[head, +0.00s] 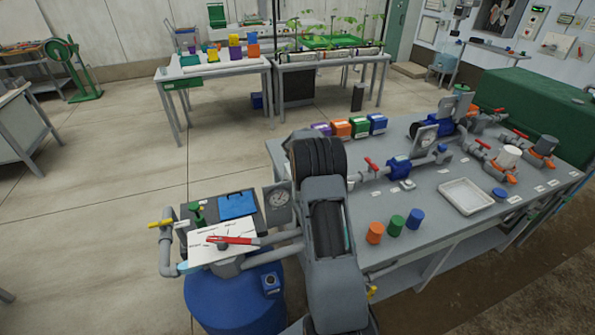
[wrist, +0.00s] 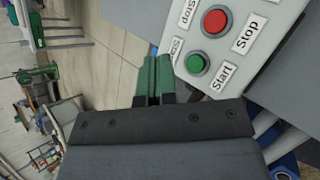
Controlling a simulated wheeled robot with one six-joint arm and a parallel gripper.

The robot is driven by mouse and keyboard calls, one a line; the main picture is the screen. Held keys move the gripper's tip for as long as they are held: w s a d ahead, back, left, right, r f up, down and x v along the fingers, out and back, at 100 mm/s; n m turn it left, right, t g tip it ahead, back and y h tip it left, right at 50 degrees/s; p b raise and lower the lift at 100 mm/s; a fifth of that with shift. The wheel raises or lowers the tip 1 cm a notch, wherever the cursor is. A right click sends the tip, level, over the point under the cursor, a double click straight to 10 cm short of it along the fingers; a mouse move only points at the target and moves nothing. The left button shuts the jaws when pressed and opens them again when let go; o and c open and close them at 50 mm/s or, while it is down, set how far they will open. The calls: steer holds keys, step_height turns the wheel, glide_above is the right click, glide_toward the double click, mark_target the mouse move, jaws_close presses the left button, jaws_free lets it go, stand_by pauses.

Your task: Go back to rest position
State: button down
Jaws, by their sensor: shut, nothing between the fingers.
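My gripper (wrist: 153,82) shows in the wrist view. Its two green fingers are together, shut with nothing between them. They are beside a pale control panel (wrist: 262,22) with a red button (wrist: 215,22) and a green button (wrist: 195,63), labelled Stop and Start. The fingers look apart from the buttons; whether they touch the panel's edge I cannot tell. In the head view my arm stands in front of the skid, and it hides my gripper and this panel.
The grey skid table (head: 448,222) carries valves, a white tray (head: 466,196) and orange, green and blue caps. A blue barrel (head: 222,302), a red-handled valve plate (head: 222,243) and a gauge (head: 278,199) are left of my arm. Open floor (head: 90,220) lies at the left.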

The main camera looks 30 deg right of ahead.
stand_by(0.4)
steer(key=shift+s+f+m+g, duration=0.2)
steer(key=shift+s+m+g, duration=0.1)
steer(key=shift+m, duration=0.7)
steer(key=s+f+m+g, duration=0.1)
steer(key=s+f+m, duration=0.1)
steer(key=s+a+f+m+g, duration=0.1)
steer(key=s+m, duration=0.1)
steer(key=shift+f+y, duration=0.3)
steer(key=shift+f, duration=0.1)
steer(key=s+a+r+m+y, duration=0.1)
steer(key=s+a+r+m, duration=0.3)
steer(key=s+a, duration=0.6)
steer(key=s+a+r+m+y, duration=0.2)
steer(key=s+a+r+m, duration=0.2)
steer(key=s+a+r, duration=0.4)
steer(key=s+a+r+m+y, duration=0.2)
steer(key=s+a+r+m, duration=0.3)
steer(key=s+a, duration=0.7)
steer(key=shift+s+a+r, duration=0.2)
steer(key=shift+a+r, duration=0.25)
steer(key=shift+r, duration=0.25)
